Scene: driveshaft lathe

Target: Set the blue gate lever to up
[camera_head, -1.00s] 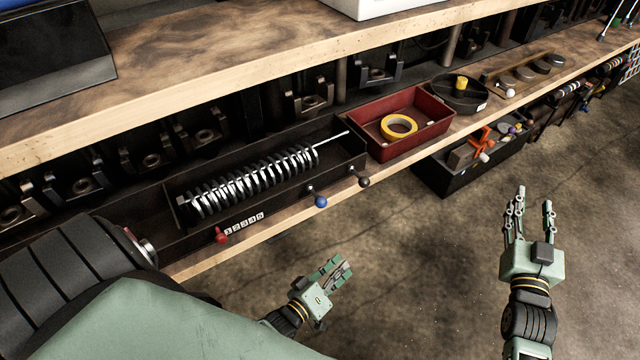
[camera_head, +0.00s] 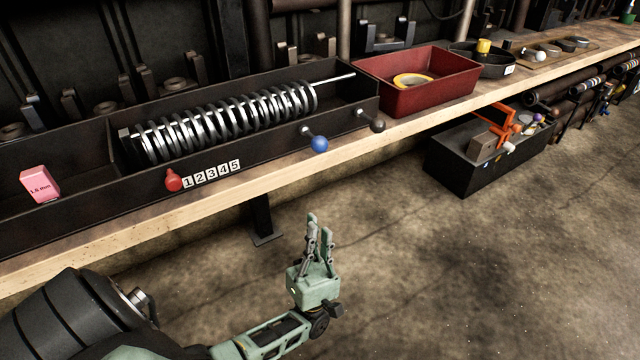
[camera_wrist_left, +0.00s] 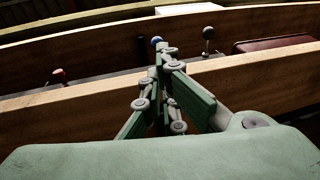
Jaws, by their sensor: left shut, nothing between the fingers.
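The blue gate lever (camera_head: 319,144) sticks out of the front of the dark trough that holds a metal coil (camera_head: 225,120). Its blue ball hangs low, toward the bench's front edge. My left gripper (camera_head: 318,228) is in front of the bench, below the blue lever and apart from it. Its fingers point up and are shut with nothing between them. In the left wrist view the blue ball (camera_wrist_left: 157,40) shows just past the fingertips (camera_wrist_left: 162,58), partly behind them. My right gripper is out of view.
A black-knobbed lever (camera_head: 378,124) is close to the right of the blue one. A red lever (camera_head: 173,181) and a 1–5 number strip (camera_head: 211,173) are to the left. A red bin (camera_head: 430,92) with yellow tape stands at right. A wooden edge (camera_head: 250,176) runs below.

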